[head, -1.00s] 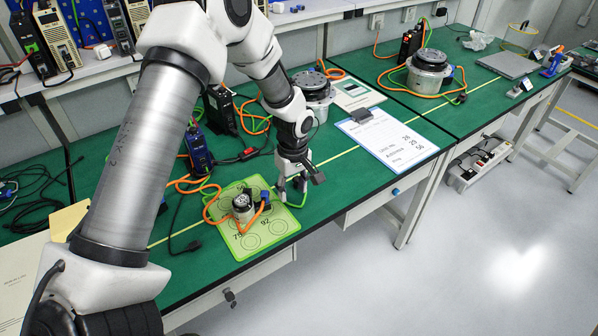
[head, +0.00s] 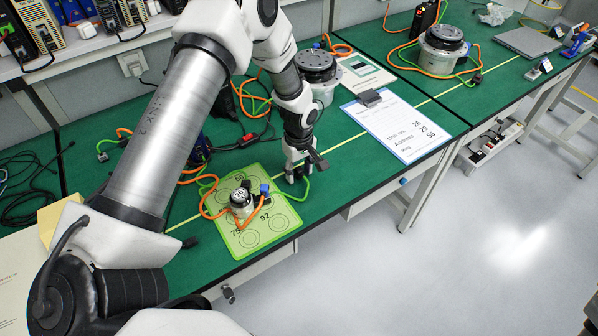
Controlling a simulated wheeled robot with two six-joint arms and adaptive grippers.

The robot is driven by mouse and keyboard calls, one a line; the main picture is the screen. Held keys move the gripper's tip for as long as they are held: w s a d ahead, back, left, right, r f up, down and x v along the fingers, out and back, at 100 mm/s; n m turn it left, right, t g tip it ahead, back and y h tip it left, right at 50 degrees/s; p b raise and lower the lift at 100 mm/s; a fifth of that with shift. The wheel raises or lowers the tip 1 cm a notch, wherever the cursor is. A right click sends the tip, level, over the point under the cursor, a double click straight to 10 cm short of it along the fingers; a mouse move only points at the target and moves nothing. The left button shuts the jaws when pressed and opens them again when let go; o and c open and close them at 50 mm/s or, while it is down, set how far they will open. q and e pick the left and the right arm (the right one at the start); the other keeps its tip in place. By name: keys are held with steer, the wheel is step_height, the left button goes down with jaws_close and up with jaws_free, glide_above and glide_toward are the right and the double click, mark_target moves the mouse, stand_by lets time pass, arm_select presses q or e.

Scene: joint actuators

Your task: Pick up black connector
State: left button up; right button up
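A black connector (head: 190,241) lies on the green bench at the end of a black cable, left of the green mat. The mat (head: 281,231) has printed circles and numbers. A small round motor (head: 241,203) stands on it with an orange cable. A small dark part and a blue connector (head: 264,189) are beside the motor. My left gripper (head: 297,174) points down just past the mat's right edge, beside a green cable. Its fingertips look apart with nothing clear between them. My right gripper is not in view.
A clipboard (head: 425,145) lies right of my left gripper. A large round actuator (head: 317,68) stands behind it, and another (head: 443,50) is farther right. My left arm hides part of the bench. The bench's front edge runs close below the mat.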

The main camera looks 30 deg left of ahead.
arm_select(q)
steer(key=shift+s, duration=0.1)
steer(key=c, duration=0.5)
jaws_close()
steer(key=shift+w+r, duration=0.15)
steer(key=shift+w, duration=0.05)
